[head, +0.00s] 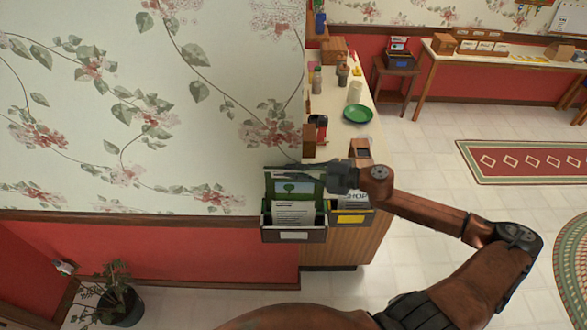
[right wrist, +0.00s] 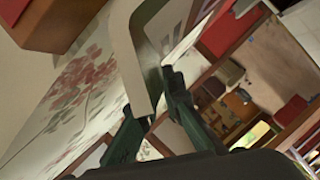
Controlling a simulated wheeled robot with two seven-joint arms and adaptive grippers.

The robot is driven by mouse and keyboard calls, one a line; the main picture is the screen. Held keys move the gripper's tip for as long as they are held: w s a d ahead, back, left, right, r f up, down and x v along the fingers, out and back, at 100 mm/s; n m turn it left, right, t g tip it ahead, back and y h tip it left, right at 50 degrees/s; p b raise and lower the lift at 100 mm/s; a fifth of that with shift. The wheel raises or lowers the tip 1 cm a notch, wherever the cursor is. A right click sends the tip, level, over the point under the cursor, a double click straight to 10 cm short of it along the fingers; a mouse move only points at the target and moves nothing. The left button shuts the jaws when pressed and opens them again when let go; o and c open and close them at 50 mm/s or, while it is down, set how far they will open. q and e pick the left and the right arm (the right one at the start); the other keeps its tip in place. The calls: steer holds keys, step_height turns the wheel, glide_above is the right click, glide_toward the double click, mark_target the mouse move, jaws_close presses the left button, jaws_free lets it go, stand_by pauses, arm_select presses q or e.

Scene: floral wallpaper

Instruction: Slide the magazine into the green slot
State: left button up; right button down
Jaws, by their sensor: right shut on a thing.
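My right gripper (head: 312,171) reaches in from the right, just above a two-part holder by the wall and counter end. The right compartment (head: 352,217) has a yellow label and holds other papers. In the right wrist view the two dark fingers (right wrist: 150,102) stand around a pale, curved-edged piece that I cannot identify surely. My left gripper is not in view.
The counter (head: 333,100) behind carries a green plate (head: 357,113), bottles and boxes. Floral wallpaper (head: 130,100) covers the wall at left. A potted plant (head: 120,302) stands on the floor at lower left. Floor is open at right, with a red rug (head: 525,162).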

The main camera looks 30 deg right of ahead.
steer(key=shift+a+f+b, duration=0.15)
steer(key=shift+f+b, duration=0.55)
steer(key=shift+f, duration=0.9)
steer(key=shift+a+f+b, duration=0.1)
steer(key=shift+f+b, duration=0.6)
steer(key=shift+f, duration=0.9)
steer(key=c, duration=2)
jaws_free()
steer(key=shift+f, duration=0.1)
steer(key=shift+d, duration=0.1)
steer(key=v, duration=1.2)
steer(key=shift+w, duration=0.1)
